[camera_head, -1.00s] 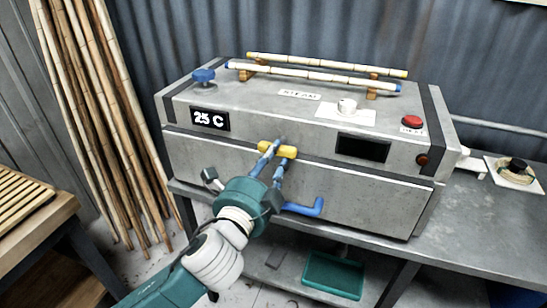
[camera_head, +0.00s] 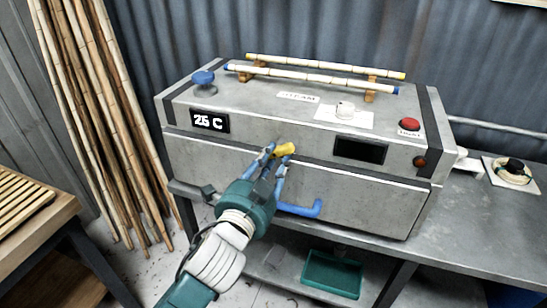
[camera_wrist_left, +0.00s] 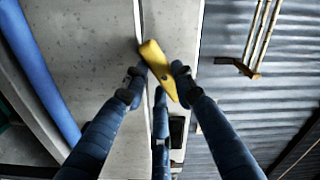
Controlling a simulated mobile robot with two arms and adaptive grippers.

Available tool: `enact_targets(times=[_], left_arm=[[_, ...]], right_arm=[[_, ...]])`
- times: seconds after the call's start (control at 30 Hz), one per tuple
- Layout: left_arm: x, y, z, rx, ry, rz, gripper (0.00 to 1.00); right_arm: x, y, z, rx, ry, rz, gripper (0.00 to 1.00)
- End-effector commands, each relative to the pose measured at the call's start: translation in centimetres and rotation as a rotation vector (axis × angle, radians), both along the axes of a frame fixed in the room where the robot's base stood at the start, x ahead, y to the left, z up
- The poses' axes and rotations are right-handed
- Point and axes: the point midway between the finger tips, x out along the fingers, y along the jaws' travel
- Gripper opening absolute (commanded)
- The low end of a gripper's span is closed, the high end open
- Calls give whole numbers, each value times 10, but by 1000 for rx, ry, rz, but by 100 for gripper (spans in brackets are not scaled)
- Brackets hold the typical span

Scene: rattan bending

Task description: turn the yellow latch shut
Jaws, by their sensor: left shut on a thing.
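The yellow latch (camera_head: 287,149) is on the front of the grey steam box (camera_head: 250,164), at the seam between lid and lower body. It sits tilted, neither level nor upright, with its right end higher in the head view. My left gripper (camera_head: 272,154) is shut on it, with blue fingers on either side. In the left wrist view, the latch (camera_wrist_left: 158,71) lies slanted between the fingertips (camera_wrist_left: 159,73), across the seam line. Part of the latch is hidden behind the fingers in the head view. My right gripper is not in view.
A blue handle (camera_head: 303,209) sticks out below the latch. Two rattan poles (camera_head: 310,77) rest on the box top, near a blue knob (camera_head: 203,78) and a red button (camera_head: 408,125). A green tray (camera_head: 332,273) lies on the lower shelf. Bamboo poles (camera_head: 100,120) lean at left.

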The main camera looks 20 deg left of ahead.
Motion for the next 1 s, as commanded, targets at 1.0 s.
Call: enact_targets(times=[1.0], left_arm=[[0, -3, 5, -908, 35, 3, 0]], right_arm=[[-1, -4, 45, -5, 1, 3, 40]])
